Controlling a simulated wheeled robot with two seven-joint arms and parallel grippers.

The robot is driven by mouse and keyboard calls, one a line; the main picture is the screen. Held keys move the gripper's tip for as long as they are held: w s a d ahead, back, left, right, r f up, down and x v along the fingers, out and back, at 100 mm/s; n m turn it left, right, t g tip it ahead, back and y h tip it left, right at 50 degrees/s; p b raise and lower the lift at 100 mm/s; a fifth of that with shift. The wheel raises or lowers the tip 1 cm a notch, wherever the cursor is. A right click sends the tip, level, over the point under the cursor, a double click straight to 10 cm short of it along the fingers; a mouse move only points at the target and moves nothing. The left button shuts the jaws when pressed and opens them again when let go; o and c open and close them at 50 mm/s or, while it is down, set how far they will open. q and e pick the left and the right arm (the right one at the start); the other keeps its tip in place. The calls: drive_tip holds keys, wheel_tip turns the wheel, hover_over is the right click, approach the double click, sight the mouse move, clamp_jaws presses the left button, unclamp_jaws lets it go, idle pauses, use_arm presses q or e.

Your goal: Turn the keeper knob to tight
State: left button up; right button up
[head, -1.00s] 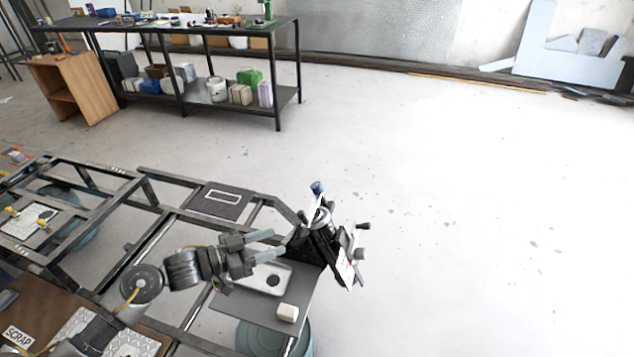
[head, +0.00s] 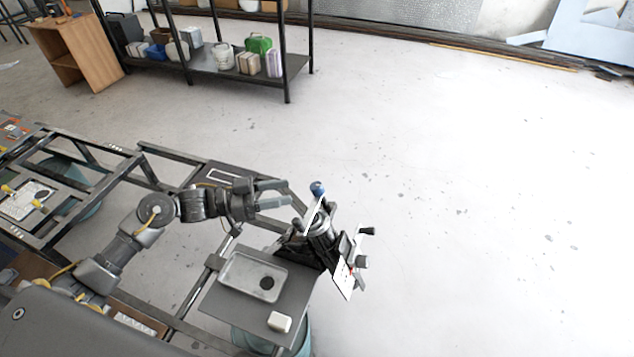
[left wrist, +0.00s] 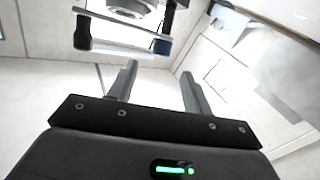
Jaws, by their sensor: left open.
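The spring suspension unit (head: 320,232) stands tilted at the frame's right corner in the head view. It has a blue knob (head: 317,188) on top and black knobs, one at the right (head: 366,231). I cannot tell which one is the keeper knob, or its setting. My left gripper (head: 289,193) is open and empty, its fingers pointing right, just left of the blue knob and apart from it. In the left wrist view, the open fingers (left wrist: 158,74) show below a pale part with dark knobs (left wrist: 83,34). My right gripper is out of view.
A grey shelf with a metal tray (head: 253,277) and a white block (head: 279,322) lies below the gripper. Dark frame bars (head: 180,153) run to the left. A shelf rack (head: 235,75) stands at the back. The floor at the right is clear.

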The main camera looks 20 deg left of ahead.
sight(317, 185)
use_arm(q)
drive_tip(key=p+x, duration=0.2)
drive_tip(key=x, duration=0.6)
drive_tip(key=shift+w+d+r, duration=0.1)
drive_tip(key=shift+w+d, duration=0.2)
drive_tip(key=shift+d, duration=0.2)
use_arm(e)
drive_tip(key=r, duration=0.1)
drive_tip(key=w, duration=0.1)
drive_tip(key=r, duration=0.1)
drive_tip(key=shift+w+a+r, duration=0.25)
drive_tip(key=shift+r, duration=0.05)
use_arm(q)
drive_tip(key=shift+c, duration=0.2)
